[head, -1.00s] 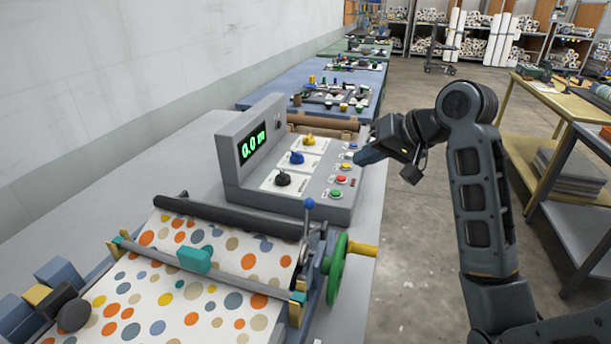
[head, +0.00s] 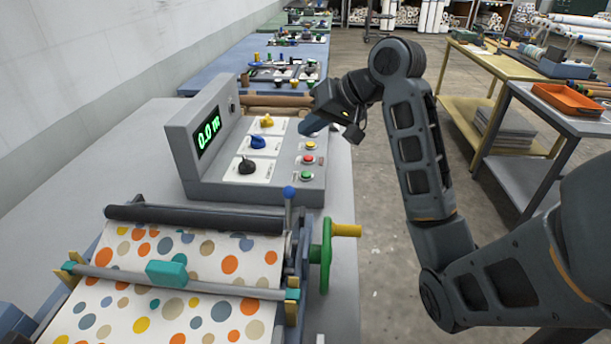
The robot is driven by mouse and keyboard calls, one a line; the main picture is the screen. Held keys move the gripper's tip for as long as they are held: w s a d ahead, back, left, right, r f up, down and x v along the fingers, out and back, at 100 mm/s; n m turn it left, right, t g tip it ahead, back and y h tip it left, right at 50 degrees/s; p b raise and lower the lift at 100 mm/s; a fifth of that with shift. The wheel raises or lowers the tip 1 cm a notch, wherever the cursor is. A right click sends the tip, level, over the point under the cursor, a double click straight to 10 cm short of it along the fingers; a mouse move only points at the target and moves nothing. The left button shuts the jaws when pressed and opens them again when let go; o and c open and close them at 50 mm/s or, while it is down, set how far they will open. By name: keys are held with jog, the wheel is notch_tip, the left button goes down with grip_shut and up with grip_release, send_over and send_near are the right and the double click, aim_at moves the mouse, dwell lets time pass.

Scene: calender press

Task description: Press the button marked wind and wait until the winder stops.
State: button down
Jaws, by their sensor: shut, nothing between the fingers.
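The grey control console (head: 180,150) stands on the bench behind the press, its green display (head: 208,131) reading about 0.0 m. Its sloped face has yellow, blue and black knobs and a right-hand column of buttons: a yellow button (head: 311,146), a red button (head: 308,160) and a green button (head: 306,175). The labels are too small to read, so I cannot tell which is marked wind. My gripper (head: 306,131) is shut and empty at the top of this column, above the yellow button, hiding what lies there. I cannot tell whether it touches the console.
The press with spotted sheet (head: 188,254), green handwheel (head: 326,256) and upright blue-knobbed lever (head: 289,192) is in front of the console. A brown roll (head: 262,101) lies behind it. Tables with an orange tray (head: 566,99) stand at right, beyond open floor.

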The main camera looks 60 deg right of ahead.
jog(key=b, duration=0.6)
send_over(310, 174)
notch_tip(310, 174, down, 7)
jog(key=shift+r, duration=0.15)
jog(key=shift+f, duration=0.6)
jog(key=shift+f, duration=0.2)
dwell(0.9)
jog(key=shift+f, duration=0.2)
jog(key=shift+f+b, duration=0.35)
jog(key=shift+f, duration=0.05)
dwell(0.6)
jog(key=shift+r, duration=0.1)
jog(key=shift+r+p, duration=0.75)
jog(key=shift+p, duration=0.25)
